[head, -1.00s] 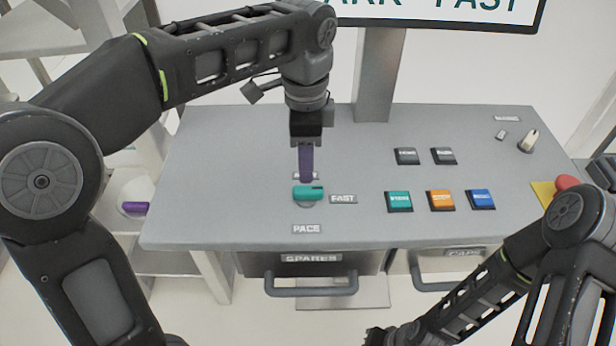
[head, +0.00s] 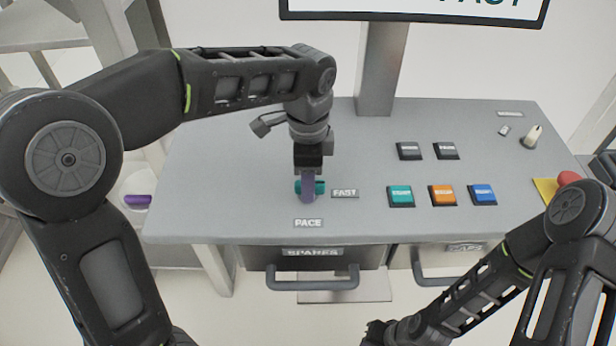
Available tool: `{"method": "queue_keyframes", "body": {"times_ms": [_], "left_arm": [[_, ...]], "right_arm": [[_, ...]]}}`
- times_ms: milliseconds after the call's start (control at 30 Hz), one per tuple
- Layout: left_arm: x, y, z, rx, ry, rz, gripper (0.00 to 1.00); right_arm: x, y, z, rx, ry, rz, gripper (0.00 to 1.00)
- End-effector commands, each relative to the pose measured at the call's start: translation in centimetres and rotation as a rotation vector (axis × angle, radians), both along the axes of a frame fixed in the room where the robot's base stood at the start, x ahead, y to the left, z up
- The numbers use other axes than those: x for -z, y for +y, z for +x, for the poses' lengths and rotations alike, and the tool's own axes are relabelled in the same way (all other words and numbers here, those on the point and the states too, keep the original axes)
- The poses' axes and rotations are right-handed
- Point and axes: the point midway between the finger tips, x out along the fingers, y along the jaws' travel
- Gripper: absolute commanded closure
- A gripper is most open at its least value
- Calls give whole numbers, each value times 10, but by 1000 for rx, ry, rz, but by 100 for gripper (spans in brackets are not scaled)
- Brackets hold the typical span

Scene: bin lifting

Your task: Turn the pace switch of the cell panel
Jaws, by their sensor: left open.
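The pace switch (head: 319,187) is a teal knob on the grey panel, above the PACE label (head: 308,223) and left of the FAST label (head: 344,193). My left gripper (head: 308,198) points down at the switch in the head view, its purple finger in front of the knob and hiding its middle. It is open; I cannot tell whether it touches the knob. My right gripper (head: 376,334) is at the bottom edge, dark and partly cut off, away from the panel top; its jaws are not clear.
Teal (head: 400,196), orange (head: 442,195) and blue (head: 482,194) buttons sit right of the switch, with two dark buttons behind. A red knob (head: 568,178) and a pale knob (head: 532,137) are at the right. Drawers with bar handles (head: 312,284) hang below. The panel's left part is clear.

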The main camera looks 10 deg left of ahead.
Motion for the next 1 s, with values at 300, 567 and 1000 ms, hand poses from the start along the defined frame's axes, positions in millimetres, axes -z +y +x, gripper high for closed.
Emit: {"method": "queue_keyframes", "body": {"times_ms": [300, 567, 1000], "left_arm": [[0, 0, 0, 1, 0, -1, 74], [-1, 0, 0, 1, 0, -1, 96], [-1, 0, 0, -3, 0, -1, 100]], "right_arm": [[0, 0, 0, 0, 0, 0, 100], [0, 0, 0, 0, 0, 0, 100], [0, 0, 0, 0, 0, 0, 100]]}}
